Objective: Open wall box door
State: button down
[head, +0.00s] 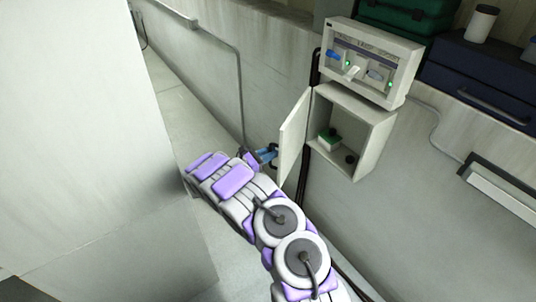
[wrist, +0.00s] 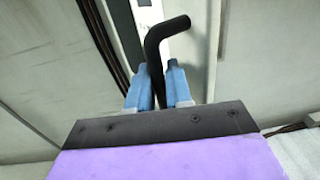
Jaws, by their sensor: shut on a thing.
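The pale wall box (head: 376,133) hangs on the wall right of centre in the head view. Its door (head: 293,138) stands swung open to the left, and the inside shows. A green and white item and dark round knobs are inside. My gripper (head: 268,155) is at the left side of the door, with its blue fingers by the door's outer face. In the wrist view, the blue fingers (wrist: 160,90) are shut around a black bent handle (wrist: 167,32). A bright, narrow part of the door (wrist: 146,14) shows behind the handle.
A switch panel (head: 374,62) with green lights sits directly above the box. Dark blue (head: 475,75) and green (head: 405,14) cases stand at the upper right. A large pale block (head: 90,150) fills the left. Dark cables run down the wall beneath the door.

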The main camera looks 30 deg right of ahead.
jog(key=shift+w, duration=0.1)
dwell(0.3)
jog(key=c, duration=1.2)
grip_release()
jog(key=shift+d, duration=0.15)
